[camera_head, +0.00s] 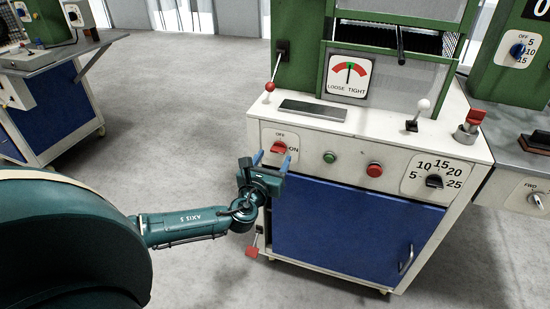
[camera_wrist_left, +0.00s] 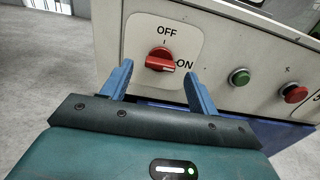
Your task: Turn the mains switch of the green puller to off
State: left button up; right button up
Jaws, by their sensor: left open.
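The green puller (camera_head: 412,72) stands in front of me with a white front panel. Its red mains switch (camera_head: 279,147) sits at the panel's left end, on a white plate marked OFF at the top and ON at the right. In the left wrist view the red switch (camera_wrist_left: 160,60) has its handle pointing toward ON. My left gripper (camera_head: 272,160) is open just in front of and slightly below the switch. In the left wrist view its two blue fingers (camera_wrist_left: 158,82) are spread to either side below the switch, with nothing between them. My right gripper is not in view.
A green button (camera_head: 330,157), a red button (camera_head: 374,169) and a black dial (camera_head: 434,181) lie to the right on the panel. A red-knobbed lever (camera_head: 270,87) rises above the switch. A blue door (camera_head: 345,235) is below. Open floor lies left.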

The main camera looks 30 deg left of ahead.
aim_at(279, 149)
pick_arm(q)
jog(key=shift+x, duration=1.1)
jog(key=c, duration=1)
